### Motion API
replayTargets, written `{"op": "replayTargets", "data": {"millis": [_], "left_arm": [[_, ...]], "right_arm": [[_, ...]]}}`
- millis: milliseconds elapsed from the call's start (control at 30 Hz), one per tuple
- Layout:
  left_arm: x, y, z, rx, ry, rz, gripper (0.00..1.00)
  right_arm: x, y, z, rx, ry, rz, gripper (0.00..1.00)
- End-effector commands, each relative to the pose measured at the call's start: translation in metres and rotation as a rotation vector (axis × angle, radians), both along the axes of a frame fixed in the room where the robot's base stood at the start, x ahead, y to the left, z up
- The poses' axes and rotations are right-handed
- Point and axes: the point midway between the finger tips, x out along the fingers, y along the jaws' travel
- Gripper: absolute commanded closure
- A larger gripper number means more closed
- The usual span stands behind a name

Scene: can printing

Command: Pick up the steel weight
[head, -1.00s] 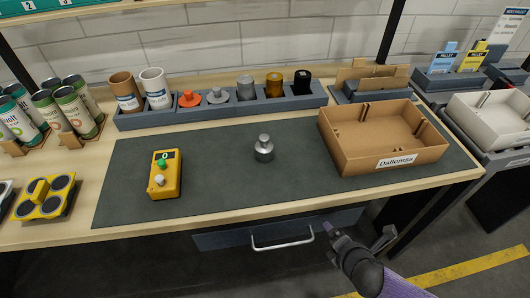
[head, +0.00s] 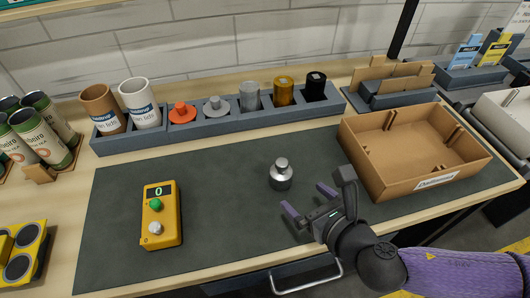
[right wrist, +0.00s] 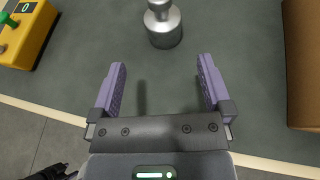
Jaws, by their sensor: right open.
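The steel weight (head: 281,174) is a shiny, knobbed cylinder standing upright on the dark mat (head: 225,205). It also shows at the top middle of the right wrist view (right wrist: 163,27). My right gripper (head: 306,203) is open and empty, in front of the weight on the near side. In the right wrist view, its two purple fingers (right wrist: 161,85) point toward the weight, which lies beyond the fingertips and roughly midway between them. They are apart from it.
A yellow device (head: 161,216) with a green button and a display reading 0 lies left on the mat. A cardboard box (head: 405,185) stands right of the weight. A grey rack (head: 225,125) holds several cups and lids behind. The mat around the weight is clear.

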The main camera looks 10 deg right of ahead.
Motion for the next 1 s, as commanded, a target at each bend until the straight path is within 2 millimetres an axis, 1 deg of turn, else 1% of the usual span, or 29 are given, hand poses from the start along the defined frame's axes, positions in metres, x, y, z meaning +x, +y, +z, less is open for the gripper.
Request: {"op": "replayTargets", "data": {"millis": [67, 200, 333, 533, 633, 833, 867, 900, 967, 1000], "left_arm": [[0.0, 0.0, -0.002, 0.0, 0.0, 0.0, 0.41], [-0.003, 0.0, -0.009, -0.001, 0.006, 0.001, 0.41], [-0.008, 0.0, -0.015, 0.0, 0.016, 0.001, 0.41], [-0.015, 0.003, -0.031, 0.005, 0.032, -0.001, 0.41], [-0.017, 0.006, -0.032, 0.011, 0.038, -0.002, 0.41], [-0.018, 0.011, -0.031, 0.019, 0.042, -0.004, 0.41], [-0.018, 0.012, -0.031, 0.02, 0.042, -0.004, 0.41], [-0.018, 0.013, -0.031, 0.021, 0.041, -0.004, 0.41], [-0.018, 0.013, -0.031, 0.022, 0.041, -0.004, 0.41], [-0.018, 0.014, -0.031, 0.023, 0.041, -0.003, 0.41]], "right_arm": [[0.003, 0.001, -0.001, -0.002, -0.004, 0.002, 0.0], [0.027, 0.009, -0.013, -0.001, -0.005, 0.002, 0.0], [0.044, 0.013, -0.021, -0.002, -0.005, 0.002, 0.0], [0.08, 0.02, -0.038, -0.001, -0.004, 0.002, 0.0], [0.088, 0.023, -0.04, -0.002, -0.002, 0.002, 0.0], [0.088, 0.023, -0.038, -0.003, -0.001, 0.002, 0.0], [0.088, 0.023, -0.038, -0.003, -0.001, 0.002, 0.06], [0.088, 0.023, -0.038, -0.003, -0.001, 0.002, 0.15], [0.088, 0.023, -0.038, -0.003, -0.001, 0.002, 0.28], [0.088, 0.023, -0.038, -0.002, -0.001, 0.002, 0.36]]}}
